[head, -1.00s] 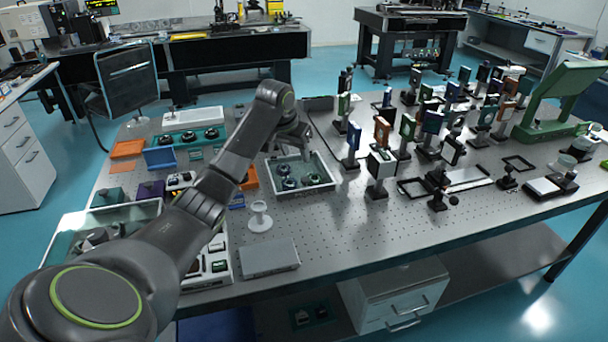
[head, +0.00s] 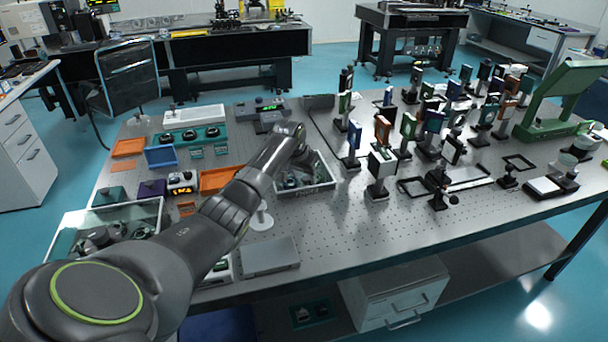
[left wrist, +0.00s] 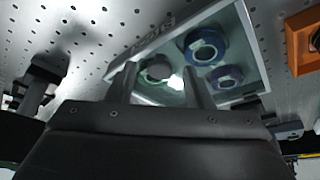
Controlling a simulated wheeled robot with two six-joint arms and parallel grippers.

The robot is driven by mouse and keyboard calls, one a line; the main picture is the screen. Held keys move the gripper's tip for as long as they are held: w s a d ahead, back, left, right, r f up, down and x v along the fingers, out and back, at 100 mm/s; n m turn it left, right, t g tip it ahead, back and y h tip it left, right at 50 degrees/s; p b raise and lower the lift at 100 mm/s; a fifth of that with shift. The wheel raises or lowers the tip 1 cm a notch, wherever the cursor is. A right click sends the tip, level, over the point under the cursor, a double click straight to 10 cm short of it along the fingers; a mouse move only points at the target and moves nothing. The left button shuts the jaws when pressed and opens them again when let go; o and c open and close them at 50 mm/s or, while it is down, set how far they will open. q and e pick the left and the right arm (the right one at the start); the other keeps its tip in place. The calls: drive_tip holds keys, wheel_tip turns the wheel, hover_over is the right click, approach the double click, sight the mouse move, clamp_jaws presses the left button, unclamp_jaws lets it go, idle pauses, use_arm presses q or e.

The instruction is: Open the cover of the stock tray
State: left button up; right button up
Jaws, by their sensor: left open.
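The stock tray (head: 312,192) is a pale shallow box near the middle of the table, with several dark round parts inside. In the left wrist view the tray (left wrist: 158,35) shows blue-rimmed round parts and a bright reflection. The sheen looks like a clear cover lying over it, but its edges are hard to make out. My left gripper (left wrist: 158,84) is open, its two fingers apart over one side of the tray, nothing between them held. Whether the fingertips touch it I cannot tell. In the head view my left forearm hides the tray's left part. My right gripper is not in view.
An orange bin (head: 215,180) stands just left of the tray. A larger glassy box (head: 150,207) is at the front left. Several optics posts (head: 381,165) crowd the table to the right. A flat grey box (head: 270,255) lies in front. Bare table lies right of it.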

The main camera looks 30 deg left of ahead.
use_arm(q)
drive_tip(key=shift+c, duration=0.5)
clamp_jaws()
drive_tip(key=shift+r, duration=0.1)
